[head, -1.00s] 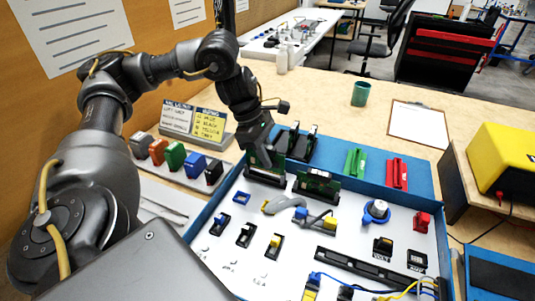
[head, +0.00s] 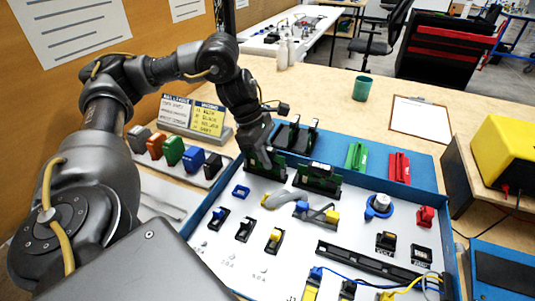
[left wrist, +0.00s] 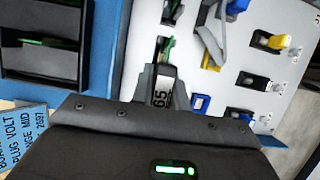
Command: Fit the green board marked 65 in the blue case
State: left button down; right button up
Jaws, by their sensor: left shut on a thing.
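My left gripper (head: 261,152) is shut on the green board (head: 263,162), above the back left of the blue case (head: 452,235). In the left wrist view the fingers (left wrist: 163,90) grip the board's edge, and its white label 65 (left wrist: 163,94) shows between them. The board is upright at a black slot; the fingers hide much of it, and I cannot tell how deep it sits. A second green board (head: 318,176) stands upright in the slot to its right. My right gripper is not in view.
Behind the case is a black rack (head: 296,136), with a green part (head: 356,156) and a red part (head: 399,167) to its right. Coloured blocks (head: 173,150) stand on a strip at the left. Small connectors and wires fill the case's front.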

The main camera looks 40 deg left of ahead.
pick_arm(q)
jog(key=shift+f, duration=0.4)
dwell(0.6)
jog(key=c, duration=1)
grip_release()
jog(key=shift+o, duration=0.2)
jog(key=shift+r, duration=0.1)
jog(key=shift+r+p, duration=2.75)
jog(key=shift+r, duration=0.7)
